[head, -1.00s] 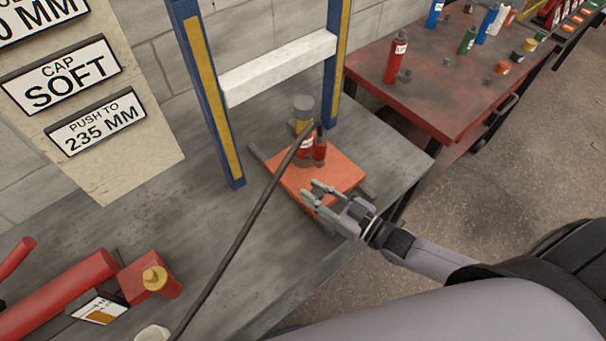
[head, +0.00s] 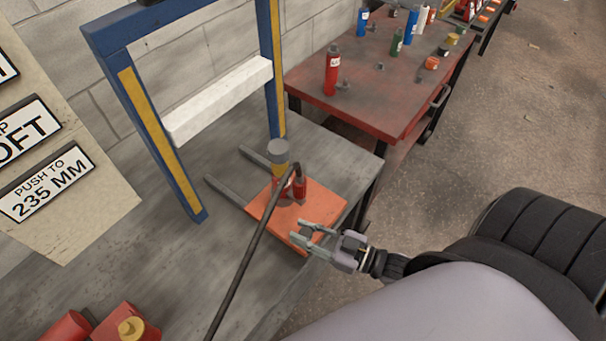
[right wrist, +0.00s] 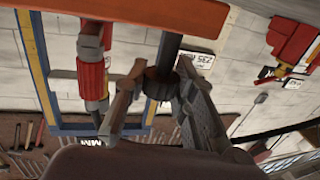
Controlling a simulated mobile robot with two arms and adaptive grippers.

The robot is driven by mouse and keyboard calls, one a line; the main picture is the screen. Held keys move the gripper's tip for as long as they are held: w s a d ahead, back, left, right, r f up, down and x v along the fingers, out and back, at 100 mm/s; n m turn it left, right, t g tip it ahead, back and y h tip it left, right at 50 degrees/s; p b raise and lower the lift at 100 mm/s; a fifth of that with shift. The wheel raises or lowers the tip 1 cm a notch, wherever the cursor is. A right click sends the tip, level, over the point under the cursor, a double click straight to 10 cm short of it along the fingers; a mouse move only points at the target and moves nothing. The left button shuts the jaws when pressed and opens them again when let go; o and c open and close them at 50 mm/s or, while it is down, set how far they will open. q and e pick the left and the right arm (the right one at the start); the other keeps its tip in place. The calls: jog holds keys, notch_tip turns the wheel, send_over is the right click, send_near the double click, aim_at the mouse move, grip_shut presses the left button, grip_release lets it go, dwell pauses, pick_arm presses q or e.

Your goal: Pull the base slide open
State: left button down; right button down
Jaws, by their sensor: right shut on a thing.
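The base slide is an orange plate (head: 318,210) on two grey rails (head: 228,193) on the bench. Bare rail shows behind the plate, on the frame side. A red cylinder with a grey-topped yellow part (head: 279,153) stands on the plate, with a dark hose attached. My right gripper (head: 310,236) is at the plate's front edge. In the right wrist view its fingers (right wrist: 160,86) are closed around a dark round grip below the orange plate (right wrist: 130,12). The grip itself is hidden in the head view. My left gripper is not in view.
A blue and yellow frame (head: 150,125) with a white crossbar (head: 220,98) stands behind the slide. A red table (head: 390,90) with bottles is at the back right. A sign board (head: 70,190) and red parts (head: 125,325) are at left. Open floor lies to the right.

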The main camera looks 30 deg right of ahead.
jog(key=c, duration=1.3)
grip_release()
jog(key=v, duration=1.2)
jog(key=shift+f, duration=0.1)
